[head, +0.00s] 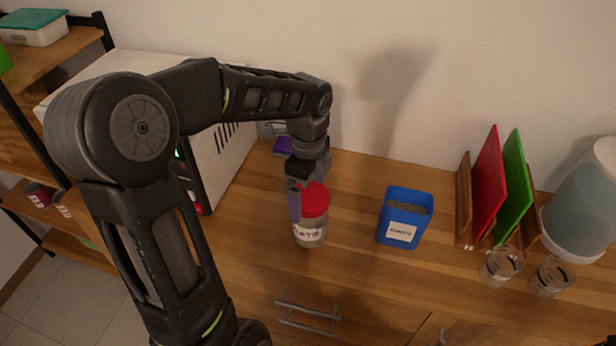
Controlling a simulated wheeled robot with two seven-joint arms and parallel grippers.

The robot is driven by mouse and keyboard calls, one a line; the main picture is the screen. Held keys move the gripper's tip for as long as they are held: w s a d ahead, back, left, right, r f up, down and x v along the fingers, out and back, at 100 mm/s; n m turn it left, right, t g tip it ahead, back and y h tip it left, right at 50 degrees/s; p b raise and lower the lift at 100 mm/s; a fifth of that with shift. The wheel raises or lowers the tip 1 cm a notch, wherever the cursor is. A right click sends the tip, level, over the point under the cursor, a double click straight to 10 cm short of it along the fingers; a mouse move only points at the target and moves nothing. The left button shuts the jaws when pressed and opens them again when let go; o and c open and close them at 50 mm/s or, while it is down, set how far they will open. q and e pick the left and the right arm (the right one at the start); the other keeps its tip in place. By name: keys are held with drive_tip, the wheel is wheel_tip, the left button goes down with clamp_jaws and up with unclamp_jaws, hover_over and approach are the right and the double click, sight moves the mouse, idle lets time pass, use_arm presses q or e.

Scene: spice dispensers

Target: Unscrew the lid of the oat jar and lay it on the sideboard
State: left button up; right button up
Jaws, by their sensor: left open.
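The oat jar (311,236) stands upright on the wooden sideboard (349,223). It is clear with a white label, and its red lid (315,199) is on top. My left gripper (299,205) points down at the jar's left side, close to the lid. Its fingers are open; I cannot tell whether one touches the jar. Part of the far finger is hidden.
A blue labelled container (392,240) stands right of the jar. Farther right are a rack with red (489,185) and green boards (513,187), two glasses (501,266) and a large dispenser (585,205). A white microwave-like box (223,160) stands left. Bare wood lies between jar and blue container.

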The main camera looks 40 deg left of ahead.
use_arm(q)
drive_tip(key=shift+f, duration=0.7)
drive_tip(key=c, duration=1.4)
drive_tip(key=n+b, duration=0.1)
drive_tip(key=n, duration=0.3)
drive_tip(key=n+b, duration=0.1)
drive_tip(key=n, duration=0.2)
drive_tip(key=shift+s+d+n, duration=0.1)
drive_tip(key=shift+n, duration=0.2)
drive_tip(key=shift+r+n, duration=0.15)
drive_tip(key=shift+n, duration=0.65)
